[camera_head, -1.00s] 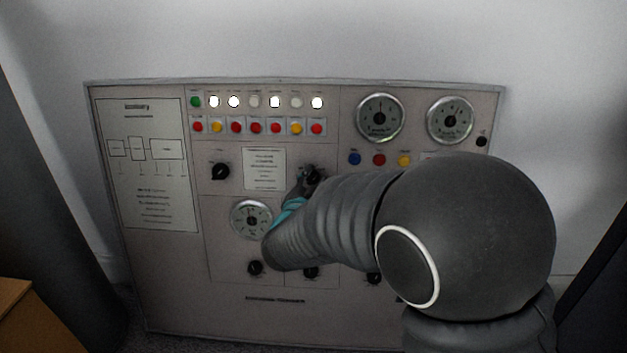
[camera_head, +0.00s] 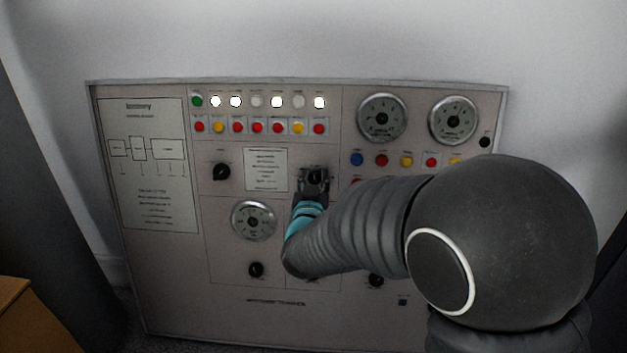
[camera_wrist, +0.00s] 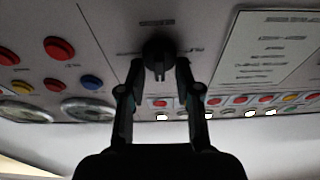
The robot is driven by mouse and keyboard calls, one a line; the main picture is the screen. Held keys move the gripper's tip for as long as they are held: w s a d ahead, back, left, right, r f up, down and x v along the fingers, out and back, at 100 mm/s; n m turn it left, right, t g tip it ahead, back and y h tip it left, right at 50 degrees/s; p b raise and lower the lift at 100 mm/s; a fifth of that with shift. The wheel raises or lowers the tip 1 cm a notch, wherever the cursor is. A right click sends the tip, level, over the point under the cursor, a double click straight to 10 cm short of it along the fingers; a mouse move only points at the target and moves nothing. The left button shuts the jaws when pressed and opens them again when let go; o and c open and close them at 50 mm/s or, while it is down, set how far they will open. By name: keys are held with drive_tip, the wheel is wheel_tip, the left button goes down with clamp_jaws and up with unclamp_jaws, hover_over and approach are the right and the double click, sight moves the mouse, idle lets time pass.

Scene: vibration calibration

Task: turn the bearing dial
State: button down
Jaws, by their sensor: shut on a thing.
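A black rotary dial (camera_head: 316,175) sits on the grey control panel (camera_head: 165,275), right of the small white text plate. Its label is too small to read. My gripper (camera_head: 313,182) reaches it from below, with its fingers at the dial. In the wrist view, which shows the panel upside down, my gripper (camera_wrist: 160,64) has one finger on each side of the dial (camera_wrist: 158,50) and is shut on it. The fingers partly cover the dial, and I cannot tell which way its pointer faces.
Another black dial (camera_head: 221,172) is left of the text plate (camera_head: 266,169). A round gauge (camera_head: 253,220) and a lower dial (camera_head: 256,269) are below. Lamps and coloured buttons run along the top. My arm hides the panel's lower right.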

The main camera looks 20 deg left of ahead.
drive_tip(key=shift+n, duration=0.3)
drive_tip(key=c, duration=0.8)
unclamp_jaws()
drive_tip(key=shift+s, duration=0.15)
drive_tip(key=v, duration=1.1)
drive_tip(key=shift+s, duration=0.35)
drive_tip(key=shift+d, duration=0.15)
